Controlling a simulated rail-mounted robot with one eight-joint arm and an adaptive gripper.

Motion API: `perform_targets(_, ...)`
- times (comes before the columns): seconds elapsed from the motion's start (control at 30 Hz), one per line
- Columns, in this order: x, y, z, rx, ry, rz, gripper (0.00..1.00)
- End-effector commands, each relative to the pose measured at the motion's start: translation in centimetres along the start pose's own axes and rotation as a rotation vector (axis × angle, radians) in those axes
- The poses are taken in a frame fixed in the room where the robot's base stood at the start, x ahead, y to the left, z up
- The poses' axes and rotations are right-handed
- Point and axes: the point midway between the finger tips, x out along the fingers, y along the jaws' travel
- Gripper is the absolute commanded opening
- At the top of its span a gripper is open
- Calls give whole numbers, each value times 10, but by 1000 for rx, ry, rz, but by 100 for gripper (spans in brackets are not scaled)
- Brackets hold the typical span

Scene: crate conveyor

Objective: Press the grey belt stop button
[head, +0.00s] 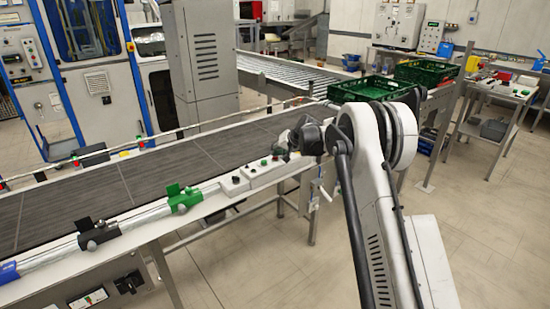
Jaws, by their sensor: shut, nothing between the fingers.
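Pale control boxes sit on the near rail of the belt conveyor. The left box (233,185) carries a small dark or grey button (236,179). The longer right box (262,174) carries a green button (264,162) and another small knob beside it. Which of these is the grey stop button is too small to tell for sure. My gripper (286,149) is dark, shut and empty. It is over the right end of the longer box, right of the green button. My arm hides part of that end, and I cannot tell whether the fingertips touch anything.
The dark belt (110,190) is empty. Green and black clamps (184,198) stand up along its near rail. A grey cabinet (203,60) stands behind the belt. Green crates (362,89) are at the back right. Open floor (480,230) lies at right.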

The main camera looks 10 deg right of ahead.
Motion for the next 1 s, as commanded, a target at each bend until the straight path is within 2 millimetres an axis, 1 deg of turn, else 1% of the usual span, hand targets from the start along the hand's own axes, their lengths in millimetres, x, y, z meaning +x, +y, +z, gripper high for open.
perform_targets(0.27,-9,-7,-7,0,0,0,0)
perform_targets(0.7,-12,-9,-9,0,0,0,0)
perform_targets(1.0,-28,-21,-21,0,0,0,0)
